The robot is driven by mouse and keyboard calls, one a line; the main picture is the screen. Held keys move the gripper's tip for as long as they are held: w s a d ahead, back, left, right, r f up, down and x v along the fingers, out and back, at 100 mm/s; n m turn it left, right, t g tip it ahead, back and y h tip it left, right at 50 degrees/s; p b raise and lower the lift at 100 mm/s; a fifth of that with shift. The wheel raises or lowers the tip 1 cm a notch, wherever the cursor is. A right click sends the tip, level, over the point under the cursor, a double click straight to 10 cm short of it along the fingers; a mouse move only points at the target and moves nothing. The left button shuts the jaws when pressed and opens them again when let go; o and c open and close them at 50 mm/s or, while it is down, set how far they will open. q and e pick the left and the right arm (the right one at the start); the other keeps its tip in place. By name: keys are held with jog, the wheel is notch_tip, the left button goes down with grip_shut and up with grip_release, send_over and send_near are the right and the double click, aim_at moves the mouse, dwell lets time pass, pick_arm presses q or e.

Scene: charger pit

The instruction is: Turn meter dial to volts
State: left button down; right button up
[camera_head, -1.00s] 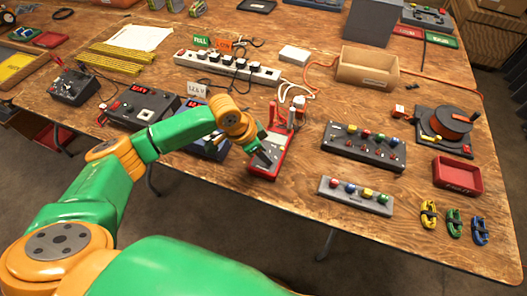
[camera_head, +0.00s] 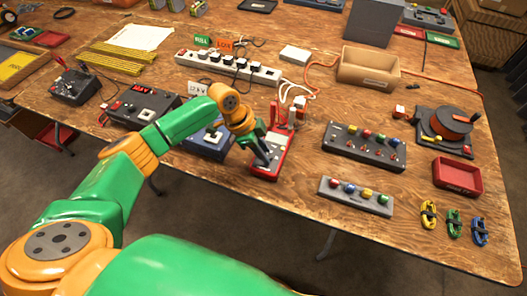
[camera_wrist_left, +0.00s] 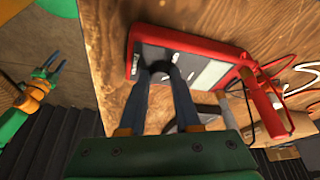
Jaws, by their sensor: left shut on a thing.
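The red meter (camera_head: 283,152) lies on the table, near the middle of the front edge. The left wrist view shows its red case (camera_wrist_left: 215,45), dark face and a pale panel. My left gripper (camera_head: 262,162) reaches down onto the meter's face from the left. In the left wrist view its two dark fingertips (camera_wrist_left: 160,72) close together on the dial, which they mostly hide. I cannot read the dial's setting. My right gripper (camera_wrist_left: 50,66) shows at the left of the left wrist view, open and empty, away from the meter.
Red probes (camera_head: 272,114) and white cables stand behind the meter. A blue box (camera_head: 208,142) is close to its left. A switch panel (camera_head: 362,147) and a button strip (camera_head: 356,196) lie to the right. A power strip (camera_head: 228,69) runs behind.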

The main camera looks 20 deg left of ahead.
pick_arm(q)
jog(key=m+b, duration=0.1)
jog(key=m+g+b, duration=0.1)
jog(key=m, duration=0.1)
jog(key=shift+w+f+m, duration=0.2)
jog(key=shift+m, duration=0.1)
jog(key=shift+w+r+m+g+b, duration=0.15)
jog(key=shift+m+g+b, duration=0.65)
jog(key=shift+m+b, duration=0.8)
jog(key=c, duration=0.6)
grip_release()
jog(key=v, duration=0.7)
